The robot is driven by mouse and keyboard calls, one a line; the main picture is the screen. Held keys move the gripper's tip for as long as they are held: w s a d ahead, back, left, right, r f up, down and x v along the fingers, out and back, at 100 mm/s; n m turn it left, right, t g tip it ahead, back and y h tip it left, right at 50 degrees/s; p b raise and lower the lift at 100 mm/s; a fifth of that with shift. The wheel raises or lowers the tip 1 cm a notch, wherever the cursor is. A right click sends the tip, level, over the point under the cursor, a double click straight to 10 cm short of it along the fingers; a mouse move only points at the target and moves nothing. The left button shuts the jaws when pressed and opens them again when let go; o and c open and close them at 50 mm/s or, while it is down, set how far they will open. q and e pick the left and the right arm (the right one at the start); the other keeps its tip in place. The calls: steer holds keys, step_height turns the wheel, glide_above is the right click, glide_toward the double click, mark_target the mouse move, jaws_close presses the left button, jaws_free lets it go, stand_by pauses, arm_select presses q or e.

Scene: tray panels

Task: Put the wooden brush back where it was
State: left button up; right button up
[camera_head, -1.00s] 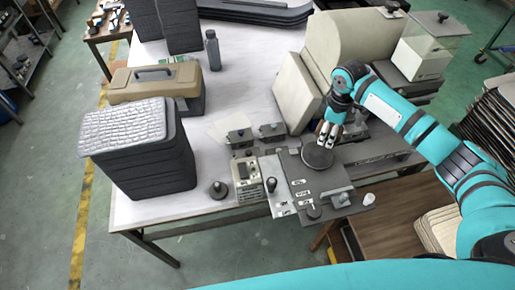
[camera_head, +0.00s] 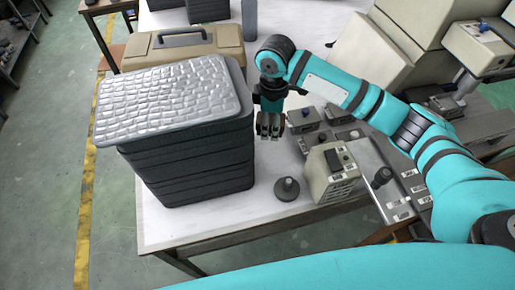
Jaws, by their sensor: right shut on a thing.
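My right gripper (camera_head: 269,124) points down, just right of the stack of dark trays, over the white table. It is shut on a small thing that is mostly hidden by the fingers. Brownish bits show between the fingertips, which fits the wooden brush, but its shape cannot be made out. I cannot tell whether it touches the table. No other wooden brush is visible. My left gripper is out of view.
The tall stack of dark trays (camera_head: 190,165) with a silvery bumpy top stands left of the gripper. A tan toolbox (camera_head: 185,45) is behind it. A small dark knob on a round base (camera_head: 287,190), a beige control box (camera_head: 332,172) and grey boxes (camera_head: 303,119) stand to the right.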

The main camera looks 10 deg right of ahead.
glide_above(271, 150)
step_height(271, 150, down, 5)
steer(key=shift+s+r, duration=0.15)
steer(key=shift+r, duration=0.05)
steer(key=shift+f+p, duration=0.3)
steer(key=shift+f, duration=2)
steer(key=shift+f, duration=0.1)
steer(key=o, duration=1.1)
step_height(271, 150, up, 12)
steer(key=shift+r+b, duration=0.15)
steer(key=shift+b, duration=0.25)
